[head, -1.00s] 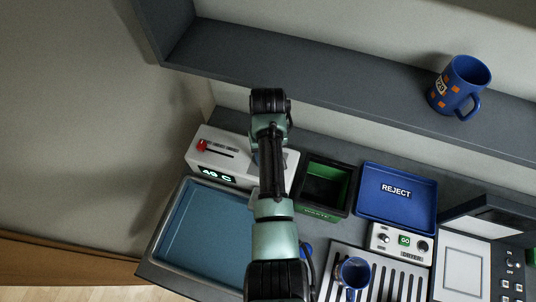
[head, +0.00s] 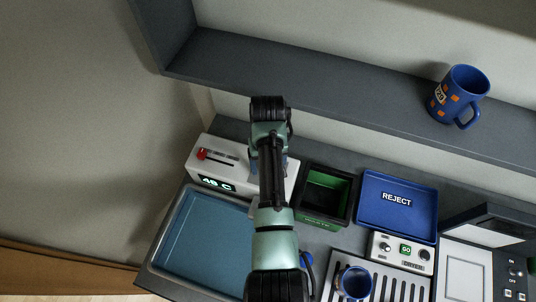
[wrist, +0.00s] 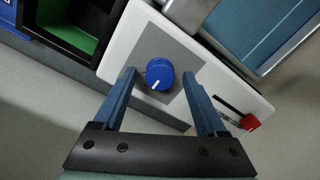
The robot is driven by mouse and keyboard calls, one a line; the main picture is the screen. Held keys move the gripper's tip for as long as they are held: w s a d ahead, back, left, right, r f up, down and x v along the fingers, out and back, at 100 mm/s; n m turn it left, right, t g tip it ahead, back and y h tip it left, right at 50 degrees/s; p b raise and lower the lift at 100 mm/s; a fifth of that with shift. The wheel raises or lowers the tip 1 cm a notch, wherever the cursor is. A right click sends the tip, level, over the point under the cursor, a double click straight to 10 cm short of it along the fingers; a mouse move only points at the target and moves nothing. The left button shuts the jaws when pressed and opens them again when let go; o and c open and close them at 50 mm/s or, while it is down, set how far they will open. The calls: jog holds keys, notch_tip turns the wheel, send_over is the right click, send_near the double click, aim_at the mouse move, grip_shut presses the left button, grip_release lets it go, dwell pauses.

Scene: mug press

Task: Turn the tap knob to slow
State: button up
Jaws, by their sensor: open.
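The tap knob (wrist: 160,73) is round and blue with a white pointer line, set on a grey patch of a white box (wrist: 130,35). In the wrist view the pointer aims down and slightly left. My gripper (wrist: 159,75) is open, with one blue finger on each side of the knob and a gap showing on both sides. No "slow" mark is readable. In the head view the white box (head: 208,160) stands behind the blue basin, with a red slider (head: 202,154) and a lit temperature display (head: 215,184); my arm hides the knob there.
A black and green waste bin (head: 325,215) stands right beside the white box. A blue reject tray (head: 397,225), a dryer panel with a GO button (head: 405,249) and a blue mug (head: 355,284) on a slatted rack lie further right. A patterned mug (head: 458,95) stands on the shelf.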

notch_tip(320, 180, up, 13)
jog(key=p, duration=0.1)
jog(key=shift+f, duration=0.15)
dwell(0.7)
